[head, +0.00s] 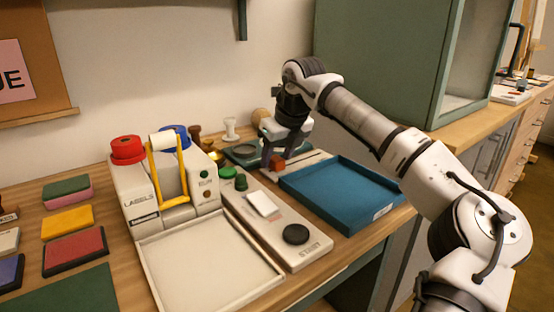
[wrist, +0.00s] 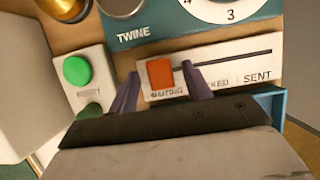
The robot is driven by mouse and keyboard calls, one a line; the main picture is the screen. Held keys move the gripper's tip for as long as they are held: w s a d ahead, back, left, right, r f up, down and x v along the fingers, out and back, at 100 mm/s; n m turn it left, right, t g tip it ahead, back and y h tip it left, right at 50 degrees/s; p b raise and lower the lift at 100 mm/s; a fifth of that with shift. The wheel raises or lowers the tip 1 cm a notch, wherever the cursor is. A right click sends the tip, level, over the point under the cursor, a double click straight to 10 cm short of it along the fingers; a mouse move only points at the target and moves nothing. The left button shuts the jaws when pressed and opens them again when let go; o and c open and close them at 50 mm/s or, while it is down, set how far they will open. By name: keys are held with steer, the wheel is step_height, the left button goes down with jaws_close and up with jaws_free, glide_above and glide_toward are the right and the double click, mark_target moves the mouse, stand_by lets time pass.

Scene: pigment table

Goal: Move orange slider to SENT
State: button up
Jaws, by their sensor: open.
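The orange slider (wrist: 161,76) sits at the left end of its slot on a white panel in the wrist view, above the label that reads as WAITING. The SENT label (wrist: 257,77) is at the right end of the panel, and a partly hidden label lies between. In the head view the slider (head: 278,163) is a small red-orange block at my gripper's fingers. My gripper (wrist: 160,92) is open, with one dark finger left of the slider and one right of it. I cannot tell whether either finger touches it.
A green button (wrist: 76,70) is left of the panel, and a teal TWINE unit (wrist: 160,33) with a dial is behind it. A blue tray (head: 340,195) lies right of the panel. A label machine (head: 155,190) and a white console with a black knob (head: 296,234) stand nearer.

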mark_target(314, 153)
steer(key=shift+w+a+f, duration=0.1)
steer(key=shift+w+f, duration=0.05)
steer(key=shift+f, duration=0.25)
jaws_close()
steer(key=w+d+p, duration=0.2)
steer(key=d+p, duration=0.1)
steer(key=w+d+p, duration=0.3)
steer(key=d, duration=0.1)
steer(key=w+d+p, duration=0.2)
steer(key=d+p, duration=0.1)
steer(key=p, duration=0.1)
steer(key=shift+w+d+r, duration=0.2)
steer(key=shift+w+r, duration=0.05)
steer(key=shift+w, duration=0.05)
steer(key=shift+w+d+f, duration=0.1)
steer(key=shift+w+d, duration=0.05)
steer(key=shift+d, duration=0.05)
jaws_free()
steer(key=shift+d+f, duration=0.1)
